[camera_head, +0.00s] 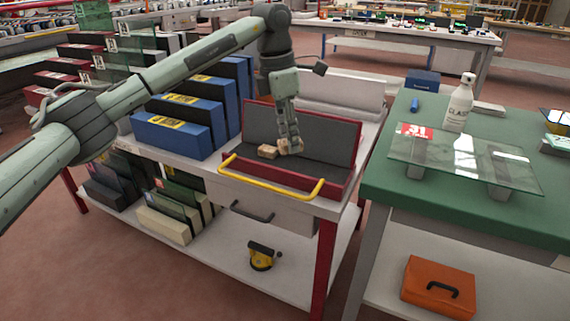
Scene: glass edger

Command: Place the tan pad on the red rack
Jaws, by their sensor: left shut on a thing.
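The red rack (330,135), red-framed with a dark grey lining and a yellow front bar, stands on the white bench in the middle. My left gripper (289,147) reaches down into it from above and is shut on the tan pad (268,152). Tan material shows on both sides of the fingertips, low over the rack's grey floor. I cannot tell whether it is one piece or two, or whether it touches the floor. The fingers hide part of it. My right gripper is not in view.
Blue boxes (172,136) with yellow labels stand left of the rack. A green table (385,175) at right bears a glass sheet (462,160) and a white bottle (459,103). Below are an orange case (439,287) and a yellow-black tool (261,257).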

